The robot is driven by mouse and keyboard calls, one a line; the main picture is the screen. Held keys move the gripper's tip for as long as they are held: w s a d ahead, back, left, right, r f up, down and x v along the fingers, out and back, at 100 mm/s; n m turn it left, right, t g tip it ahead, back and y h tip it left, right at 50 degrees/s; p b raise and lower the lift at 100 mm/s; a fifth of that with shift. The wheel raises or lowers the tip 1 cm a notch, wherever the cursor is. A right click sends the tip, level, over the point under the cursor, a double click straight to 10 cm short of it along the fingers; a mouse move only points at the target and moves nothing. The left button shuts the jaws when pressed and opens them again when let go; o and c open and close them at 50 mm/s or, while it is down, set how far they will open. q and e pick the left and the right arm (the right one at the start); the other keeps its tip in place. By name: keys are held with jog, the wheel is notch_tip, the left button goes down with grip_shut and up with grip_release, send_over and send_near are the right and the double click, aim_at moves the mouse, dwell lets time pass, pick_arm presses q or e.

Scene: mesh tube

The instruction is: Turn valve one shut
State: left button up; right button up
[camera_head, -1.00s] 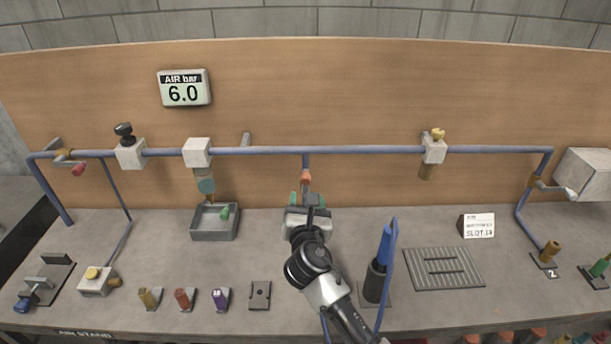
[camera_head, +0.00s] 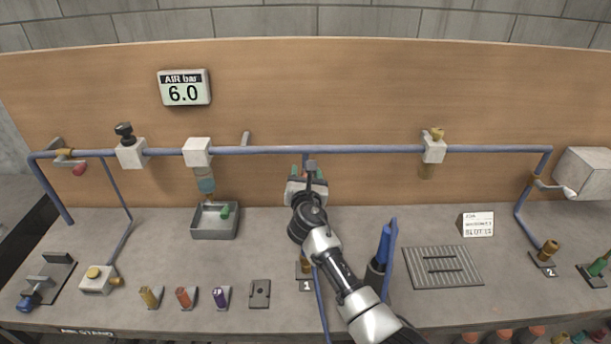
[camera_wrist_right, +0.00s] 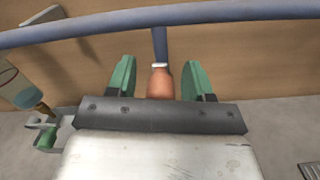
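Valve one's orange handle (camera_wrist_right: 160,83) hangs below the blue pipe (camera_wrist_right: 225,12) in the right wrist view, on a short drop pipe. My right gripper (camera_wrist_right: 160,78) is open, with a green finger on each side of the handle and a visible gap on both sides. In the head view my right gripper (camera_head: 307,173) is up at the middle drop pipe and mostly hides the handle. An outlet with a "1" plate (camera_head: 306,285) stands on the bench below, partly behind my arm. My left gripper is not in view.
The air display (camera_head: 184,88) reads 6.0. A grey tray (camera_head: 215,233) stands left of my gripper. A blue tool in a black holder (camera_head: 376,279) stands close right of my arm. A slotted grey plate (camera_head: 443,267) lies further right.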

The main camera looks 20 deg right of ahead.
grip_shut()
jog(key=s+d+f+m+b, duration=0.1)
jog(key=d+f+m+b, duration=0.2)
jog(key=m, duration=0.6)
jog(key=s+d+f+m+b, duration=0.1)
jog(key=d+f+m+b, duration=0.3)
jog(key=m+b, duration=0.4)
jog(key=shift+f+m, duration=0.2)
jog(key=shift+m, duration=0.3)
dwell(0.4)
